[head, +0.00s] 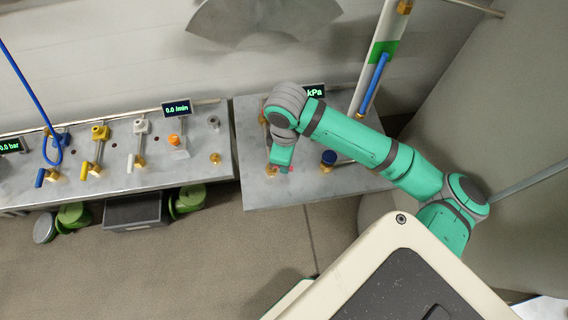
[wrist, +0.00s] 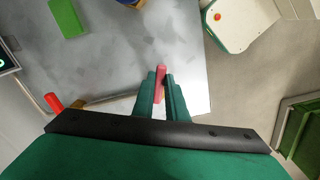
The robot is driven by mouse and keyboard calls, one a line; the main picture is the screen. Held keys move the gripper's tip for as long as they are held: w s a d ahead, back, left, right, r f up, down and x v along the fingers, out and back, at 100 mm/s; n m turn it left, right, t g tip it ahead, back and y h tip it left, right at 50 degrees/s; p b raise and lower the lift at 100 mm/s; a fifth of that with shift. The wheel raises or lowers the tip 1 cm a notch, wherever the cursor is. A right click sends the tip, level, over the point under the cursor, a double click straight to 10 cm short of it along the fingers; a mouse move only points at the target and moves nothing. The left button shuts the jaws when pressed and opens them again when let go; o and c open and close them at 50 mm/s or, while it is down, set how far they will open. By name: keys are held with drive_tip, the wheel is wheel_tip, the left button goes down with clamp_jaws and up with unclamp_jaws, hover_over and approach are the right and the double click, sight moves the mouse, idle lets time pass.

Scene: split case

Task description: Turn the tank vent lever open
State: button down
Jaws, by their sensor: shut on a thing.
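A red lever (wrist: 160,72) stands between the two fingers of my gripper (wrist: 160,88) in the wrist view. The fingers are shut on it, one on each side, and its tip shows past them. In the head view my gripper (head: 281,158) is low over the right metal bench, by a brass fitting (head: 270,170). A bit of red (head: 291,169) shows beside it. The lever's base and pivot are hidden by my gripper. I see no label that names the lever.
A second red handle (wrist: 53,102) is left of my gripper. A dark blue knob (head: 329,157) stands right of it on the bench (head: 305,193). A white column (head: 374,62) with a blue lever (head: 373,84) rises behind. The left bench (head: 120,178) holds several valves.

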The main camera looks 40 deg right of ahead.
drive_tip(key=shift+w+d+n, duration=0.2)
drive_tip(key=shift+n, duration=0.55)
drive_tip(key=shift+w+d+n, duration=0.2)
drive_tip(key=shift+w+n, duration=0.05)
drive_tip(key=shift+n, duration=0.55)
drive_tip(key=shift+w+d+n, duration=0.2)
drive_tip(key=shift+n, duration=0.55)
drive_tip(key=c, duration=1.8)
unclamp_jaws()
drive_tip(key=shift+o, duration=0.2)
wheel_tip(320, 180, up, 11)
drive_tip(key=shift+f, duration=0.1)
